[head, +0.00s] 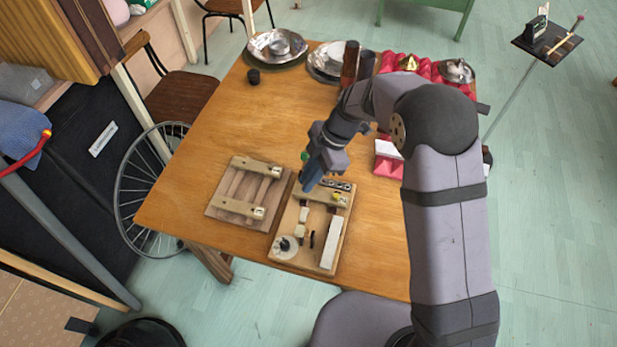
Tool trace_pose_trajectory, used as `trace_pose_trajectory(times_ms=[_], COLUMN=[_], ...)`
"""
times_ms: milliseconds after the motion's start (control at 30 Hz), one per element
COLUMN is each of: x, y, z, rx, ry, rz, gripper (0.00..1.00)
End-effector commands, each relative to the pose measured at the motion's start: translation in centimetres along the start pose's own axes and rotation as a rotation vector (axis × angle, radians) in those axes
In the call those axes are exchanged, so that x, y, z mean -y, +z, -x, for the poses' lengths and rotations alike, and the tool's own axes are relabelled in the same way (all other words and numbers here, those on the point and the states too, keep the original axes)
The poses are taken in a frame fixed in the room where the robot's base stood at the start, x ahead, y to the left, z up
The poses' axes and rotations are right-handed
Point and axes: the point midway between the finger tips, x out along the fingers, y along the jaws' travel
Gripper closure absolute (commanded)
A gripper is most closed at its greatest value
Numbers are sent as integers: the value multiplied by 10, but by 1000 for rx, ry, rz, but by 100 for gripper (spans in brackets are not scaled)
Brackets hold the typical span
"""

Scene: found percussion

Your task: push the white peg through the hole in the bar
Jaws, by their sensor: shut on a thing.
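My gripper (311,180) is above the back left edge of the right-hand board (311,254), pointing down. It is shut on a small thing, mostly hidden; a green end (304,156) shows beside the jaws. The left-hand board (226,190) carries two pale wooden bars, a back bar (258,167) and a front bar (238,209). Another pale bar (325,195) lies across the back of the right-hand board, close to my gripper. I cannot make out the white peg or tell which bar has its hole.
The right-hand board also holds a long white block (332,243) and a pale disc (286,247). Metal pans (277,47), a dark red cylinder (349,64) and a red tray (425,68) stand at the back.

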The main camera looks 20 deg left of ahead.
Motion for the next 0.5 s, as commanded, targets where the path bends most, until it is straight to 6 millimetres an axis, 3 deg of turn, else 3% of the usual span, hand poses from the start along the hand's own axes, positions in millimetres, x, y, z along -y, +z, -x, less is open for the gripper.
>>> trace_pose_trajectory(times_ms=[500], x=[0], y=[3], z=[-7], rx=[0], ry=[0], rz=[0], gripper=[100])
